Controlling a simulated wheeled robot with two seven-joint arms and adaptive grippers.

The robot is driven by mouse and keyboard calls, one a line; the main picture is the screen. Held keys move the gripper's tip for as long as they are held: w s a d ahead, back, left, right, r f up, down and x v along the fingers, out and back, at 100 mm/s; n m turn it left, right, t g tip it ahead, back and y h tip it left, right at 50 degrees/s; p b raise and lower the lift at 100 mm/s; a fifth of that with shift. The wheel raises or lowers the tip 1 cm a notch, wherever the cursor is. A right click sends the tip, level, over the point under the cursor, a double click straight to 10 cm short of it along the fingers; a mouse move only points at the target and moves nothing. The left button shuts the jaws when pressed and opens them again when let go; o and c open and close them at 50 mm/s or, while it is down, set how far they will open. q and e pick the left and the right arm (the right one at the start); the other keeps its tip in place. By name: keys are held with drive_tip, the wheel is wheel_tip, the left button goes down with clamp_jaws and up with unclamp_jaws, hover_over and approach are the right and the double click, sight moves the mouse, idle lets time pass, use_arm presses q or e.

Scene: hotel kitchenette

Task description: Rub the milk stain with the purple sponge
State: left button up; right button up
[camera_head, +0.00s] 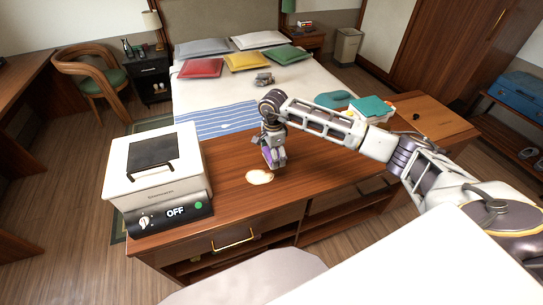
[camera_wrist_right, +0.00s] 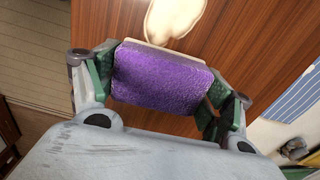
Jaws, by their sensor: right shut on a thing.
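The milk stain (camera_head: 260,177) is a pale cream patch on the brown wooden counter (camera_head: 330,180), right of the white appliance. In the right wrist view the stain (camera_wrist_right: 175,18) shows just beyond the sponge. The purple sponge (camera_wrist_right: 160,78) sits between the fingers of my right gripper (camera_wrist_right: 160,85), which is shut on it. In the head view the right gripper (camera_head: 273,158) points down beside the stain, with a bit of purple showing; whether the sponge touches the counter I cannot tell. My left gripper is not in view.
A white appliance (camera_head: 150,165) marked OFF stands at the counter's left end. A blue striped cloth (camera_head: 215,120) lies behind the counter at the bed's foot. Teal and white items (camera_head: 372,106) lie at the right, behind my right arm. The counter around the stain is clear.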

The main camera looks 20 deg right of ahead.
drive_tip(key=shift+d+m, duration=0.1)
drive_tip(key=shift+m, duration=0.2)
drive_tip(key=shift+f, duration=0.1)
